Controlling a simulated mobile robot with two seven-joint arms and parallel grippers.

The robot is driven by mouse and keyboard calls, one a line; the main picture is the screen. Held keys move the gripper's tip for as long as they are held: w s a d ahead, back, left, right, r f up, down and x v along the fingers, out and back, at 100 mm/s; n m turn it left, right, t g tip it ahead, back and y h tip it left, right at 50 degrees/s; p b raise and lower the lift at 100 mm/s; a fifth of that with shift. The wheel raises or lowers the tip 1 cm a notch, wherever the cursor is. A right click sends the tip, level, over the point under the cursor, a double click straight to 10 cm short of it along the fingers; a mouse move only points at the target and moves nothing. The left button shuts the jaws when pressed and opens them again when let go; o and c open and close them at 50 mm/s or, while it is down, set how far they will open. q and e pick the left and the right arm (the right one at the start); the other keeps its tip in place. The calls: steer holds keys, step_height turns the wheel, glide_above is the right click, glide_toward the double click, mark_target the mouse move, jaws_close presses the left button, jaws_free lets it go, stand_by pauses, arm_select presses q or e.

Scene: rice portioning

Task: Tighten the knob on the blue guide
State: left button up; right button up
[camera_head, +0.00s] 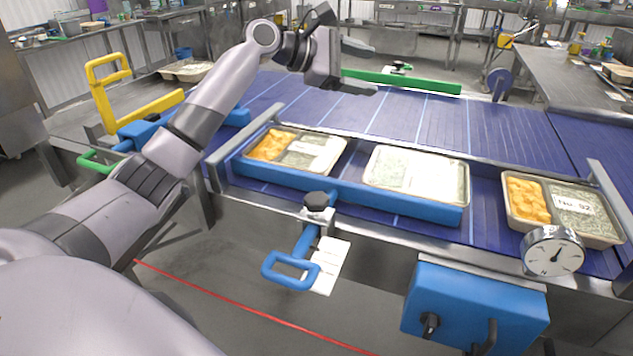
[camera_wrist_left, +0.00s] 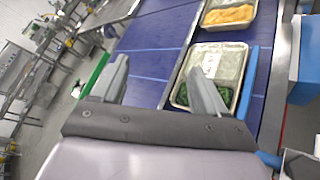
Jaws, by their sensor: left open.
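The blue guide (camera_head: 400,203) is a long rail along the near side of the conveyor, in front of two trays. Its black knob (camera_head: 316,201) sits on a metal clamp at the near edge, above a blue loop handle (camera_head: 291,270). The guide also shows in the left wrist view (camera_wrist_left: 249,82), right of the trays; the knob cannot be made out there. My left gripper (camera_head: 362,83) is over the far side of the belt, well beyond the knob and near the green guide. Its fingers (camera_wrist_left: 158,68) are spread and empty. My right gripper is not in view.
Food trays (camera_head: 348,143) (camera_head: 375,182) (camera_head: 507,215) stand on the blue belt (camera_head: 420,125). A green guide (camera_head: 425,84) lies at the far edge and a yellow guide (camera_head: 150,108) at the left. A round dial (camera_head: 552,251) and blue box (camera_head: 470,305) are at front right.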

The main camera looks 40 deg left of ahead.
arm_select(q)
steer(key=w+r+m+t+y+p, duration=0.2)
steer(key=w+r+m+t+y, duration=0.1)
steer(key=r+m+t, duration=1.05)
steer(key=s+d+r+m+g+h, duration=0.1)
steer(key=s+d+m+g+h, duration=0.3)
steer(key=m, duration=0.4)
steer(key=s+d+r+m+g+h+p, duration=0.1)
steer(key=s+d+m+g+h, duration=0.1)
steer(key=d+m+g+h, duration=0.5)
steer(key=s+d+r+m+g+h, duration=0.1)
steer(key=s+d+m+g+h, duration=0.15)
steer(key=m, duration=0.75)
steer(key=s+d+f+m+g+y, duration=0.2)
steer(key=s+d+f+m+g, duration=0.2)
steer(key=f+m+g, duration=0.3)
steer(key=m+g+y+p, duration=0.35)
steer(key=m+y, duration=0.75)
steer(key=y, duration=0.7)
glide_above(317, 197)
steer(key=shift+g+h, duration=0.25)
steer(key=shift+g, duration=0.1)
step_height(317, 197, down, 20)
steer(key=shift+r+b, duration=0.2)
steer(key=shift+b, duration=0.25)
steer(key=shift+f, duration=0.3)
step_height(317, 197, down, 6)
steer(key=shift+f+p, duration=0.25)
steer(key=shift+p, duration=0.3)
steer(key=c, duration=1.1)
